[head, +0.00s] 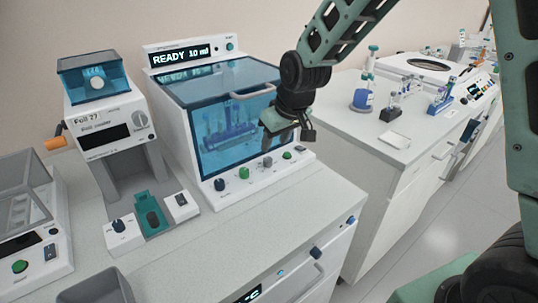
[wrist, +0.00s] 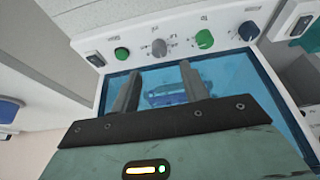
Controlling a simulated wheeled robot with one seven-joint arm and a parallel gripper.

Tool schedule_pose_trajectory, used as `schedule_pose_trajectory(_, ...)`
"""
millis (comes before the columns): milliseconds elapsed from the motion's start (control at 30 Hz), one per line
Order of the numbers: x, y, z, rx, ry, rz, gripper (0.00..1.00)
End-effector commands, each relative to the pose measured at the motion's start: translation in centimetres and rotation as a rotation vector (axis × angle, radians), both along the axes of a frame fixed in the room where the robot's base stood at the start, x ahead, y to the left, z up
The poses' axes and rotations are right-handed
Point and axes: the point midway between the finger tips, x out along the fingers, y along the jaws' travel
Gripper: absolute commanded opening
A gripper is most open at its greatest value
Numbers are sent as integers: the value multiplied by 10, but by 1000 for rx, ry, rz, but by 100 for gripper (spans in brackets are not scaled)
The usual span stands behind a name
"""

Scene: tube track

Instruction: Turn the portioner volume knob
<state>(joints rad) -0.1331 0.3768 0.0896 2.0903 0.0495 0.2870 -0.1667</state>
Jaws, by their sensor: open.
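The portioner (head: 213,92) stands at the back of the bench, its display reading "READY 10 ml" and its clear blue lid closed over a tube rack. The labels are too small to read, so I cannot tell which is the volume knob. My gripper (head: 291,135) is open and empty above the strip's right part. In the wrist view its fingers (wrist: 160,70) point towards the grey knob (wrist: 159,47), apart from it.
The foil sealer (head: 115,130) stands left of the portioner, with a small teal holder (head: 152,215) and a switch box in front. A second bench (head: 385,140) with a blue flask (head: 364,88) stands to the right, across a gap.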

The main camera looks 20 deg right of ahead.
Motion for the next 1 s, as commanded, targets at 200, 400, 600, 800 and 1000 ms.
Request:
schedule_pose_trajectory(200,15,5,-40,-1,4,-1,45)
schedule_pose_trajectory(400,25,8,-62,-1,1,-1,45)
schedule_pose_trajectory(600,27,9,-70,-1,0,-1,45)
schedule_pose_trajectory(800,28,9,-70,0,-1,-1,45)
schedule_pose_trajectory(1000,28,9,-70,0,-1,-1,0)
